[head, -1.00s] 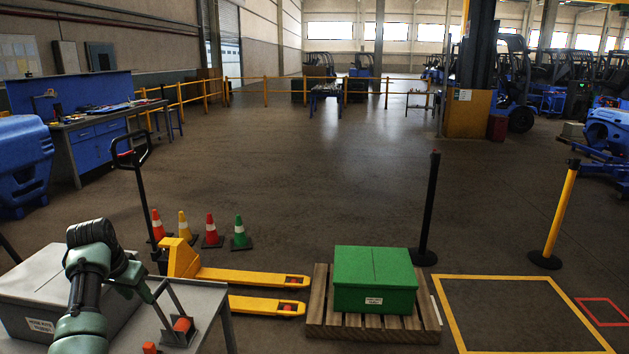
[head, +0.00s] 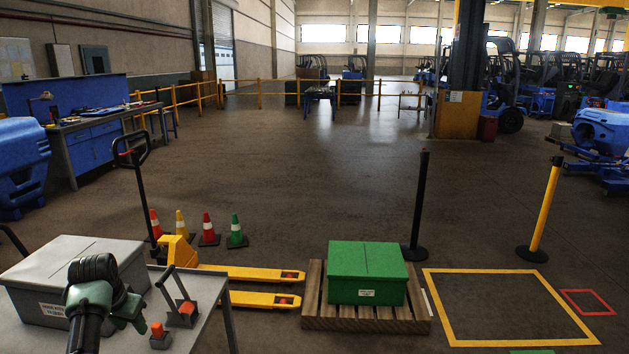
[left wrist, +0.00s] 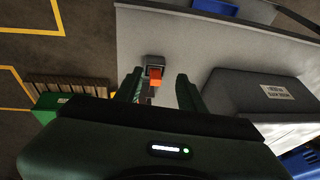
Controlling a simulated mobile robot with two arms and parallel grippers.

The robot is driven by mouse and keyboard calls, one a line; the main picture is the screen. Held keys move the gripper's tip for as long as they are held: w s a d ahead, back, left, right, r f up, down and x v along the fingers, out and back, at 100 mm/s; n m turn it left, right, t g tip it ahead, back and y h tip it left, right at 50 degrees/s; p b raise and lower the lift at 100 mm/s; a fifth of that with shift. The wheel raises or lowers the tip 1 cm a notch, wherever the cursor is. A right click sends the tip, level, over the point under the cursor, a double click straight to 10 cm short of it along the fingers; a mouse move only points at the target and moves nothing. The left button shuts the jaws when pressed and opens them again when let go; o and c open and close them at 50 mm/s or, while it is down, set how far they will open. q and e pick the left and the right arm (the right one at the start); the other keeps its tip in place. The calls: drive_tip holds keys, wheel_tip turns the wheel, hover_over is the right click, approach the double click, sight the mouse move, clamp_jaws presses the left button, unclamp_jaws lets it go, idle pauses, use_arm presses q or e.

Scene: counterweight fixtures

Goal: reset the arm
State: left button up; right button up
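A grey fixture with a dark lever arm and an orange block (head: 187,307) stands on the grey table at the lower left of the head view. The lever arm (head: 165,280) slants up from its base. A smaller orange block on a grey base (head: 158,330) sits in front of it. My left gripper (head: 132,310) is just left of the fixture, seen partly from behind. In the left wrist view my left gripper (left wrist: 160,78) has its fingers apart with nothing held. An orange block (left wrist: 155,72) shows beyond and between them. My right gripper is out of view.
A grey lidded box (head: 60,262) takes up the table's left side. Beyond the table are a yellow pallet jack (head: 240,272), several cones and a green box (head: 367,275) on a wooden pallet (head: 318,312). A yellow floor square (head: 500,270) on the right is empty.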

use_arm(q)
drive_tip(key=s+d+f+m, duration=0.1)
drive_tip(key=s+d+f, duration=0.55)
drive_tip(key=s, duration=0.35)
drive_tip(key=s+d+f, duration=0.5)
drive_tip(key=s+f, duration=0.2)
drive_tip(key=s, duration=0.2)
drive_tip(key=s+d+r+h, duration=0.1)
drive_tip(key=s+d, duration=0.5)
drive_tip(key=s, duration=0.5)
drive_tip(key=s+d+r+h, duration=0.1)
drive_tip(key=s+d+r, duration=0.1)
drive_tip(key=s+d, duration=0.65)
drive_tip(key=s+a+f+g, duration=0.1)
drive_tip(key=s+f, duration=0.1)
drive_tip(key=f, duration=1.2)
drive_tip(key=s+a+f+g, duration=0.1)
drive_tip(key=s+f, duration=0.1)
drive_tip(key=f, duration=1.2)
drive_tip(key=s+a+f+g+b, duration=0.1)
drive_tip(key=s+a+f, duration=0.2)
drive_tip(key=s+f, duration=1.2)
drive_tip(key=shift+s+f+y, duration=0.3)
drive_tip(key=shift+s, duration=0.5)
